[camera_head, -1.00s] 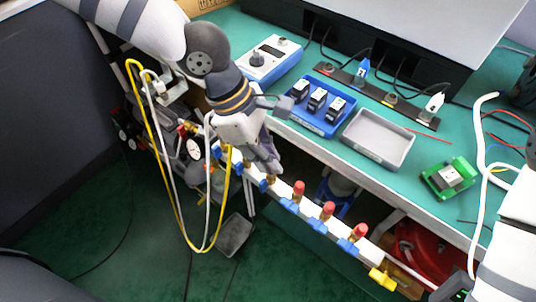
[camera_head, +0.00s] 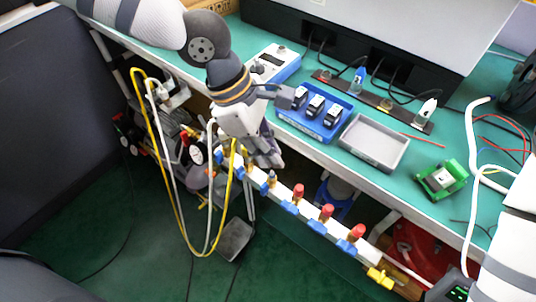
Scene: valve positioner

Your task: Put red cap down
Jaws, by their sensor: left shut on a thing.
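My left gripper (camera_head: 272,162) is shut just above the white rail (camera_head: 240,172), over a bare brass fitting (camera_head: 272,180). What it holds is hidden between the fingers; a red cap fits the picture, since the fitting below has none. Three other red caps stand upright on fittings further along the rail: the nearest to the gripper (camera_head: 298,191), a middle one (camera_head: 326,212) and one near the right end (camera_head: 357,231). My right gripper is out of view; only a white part of that arm shows at the right edge.
On the green bench stand an empty grey tray (camera_head: 345,140), a blue tray (camera_head: 290,118) with black parts, a blue-white meter (camera_head: 290,65) and a green block (camera_head: 441,178). Yellow and white hoses (camera_head: 143,115) hang beside my left arm.

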